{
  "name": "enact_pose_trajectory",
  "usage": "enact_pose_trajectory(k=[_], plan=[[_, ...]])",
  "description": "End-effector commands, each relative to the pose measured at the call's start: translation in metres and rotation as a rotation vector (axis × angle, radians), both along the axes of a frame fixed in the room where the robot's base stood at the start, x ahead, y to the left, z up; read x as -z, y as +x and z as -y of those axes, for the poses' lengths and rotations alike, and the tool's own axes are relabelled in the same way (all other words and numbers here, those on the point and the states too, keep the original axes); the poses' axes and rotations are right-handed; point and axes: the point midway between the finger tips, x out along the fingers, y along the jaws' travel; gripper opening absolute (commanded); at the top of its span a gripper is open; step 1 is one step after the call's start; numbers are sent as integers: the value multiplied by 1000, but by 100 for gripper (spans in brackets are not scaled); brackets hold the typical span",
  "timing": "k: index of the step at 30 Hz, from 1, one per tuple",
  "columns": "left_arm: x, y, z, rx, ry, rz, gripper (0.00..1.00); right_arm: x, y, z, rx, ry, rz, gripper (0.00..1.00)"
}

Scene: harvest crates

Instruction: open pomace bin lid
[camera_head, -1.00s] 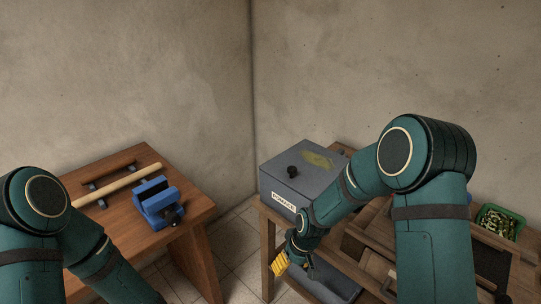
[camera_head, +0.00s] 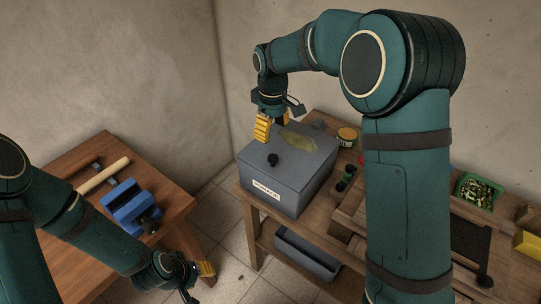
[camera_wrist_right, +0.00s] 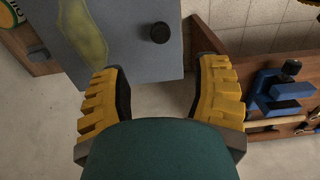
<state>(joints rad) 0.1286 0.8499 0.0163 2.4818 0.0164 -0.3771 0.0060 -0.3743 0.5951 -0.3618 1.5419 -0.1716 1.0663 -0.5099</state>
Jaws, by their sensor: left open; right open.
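The pomace bin (camera_head: 310,185) is a grey box labelled POMACE on the wooden bench, with its lid (camera_head: 300,160) closed. A black knob (camera_head: 272,159) stands up from the lid near its front left, beside a yellowish patch. My right gripper (camera_head: 273,130) is open above the lid, apart from the knob. In the right wrist view the knob (camera_wrist_right: 159,33) shows beyond the gap between the open yellow fingers (camera_wrist_right: 160,75), with nothing between them. My left gripper (camera_head: 200,270) is open and low at the front, away from the bin, between the two benches.
The left table (camera_head: 95,240) carries a blue vise (camera_head: 132,204) and a wooden rod (camera_head: 103,175). A round tin (camera_head: 347,136) and small bottles (camera_head: 346,178) stand right of the bin. A green crate (camera_head: 478,190) lies further right. A grey tub (camera_head: 306,255) sits beneath the bin.

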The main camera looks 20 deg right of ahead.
Motion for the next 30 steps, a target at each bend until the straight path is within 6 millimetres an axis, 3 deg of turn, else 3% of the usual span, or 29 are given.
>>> enact_pose_trajectory(k=[15,21,30], plan=[[12,-3,1,6,-1,-6,47,98,-1,0,1,-2,-2,62],[13,-3,1,6,-2,-7,47,117,0,0,2,1,-1,62],[13,-3,1,7,-2,-8,47,122,0,0,1,1,1,62]])
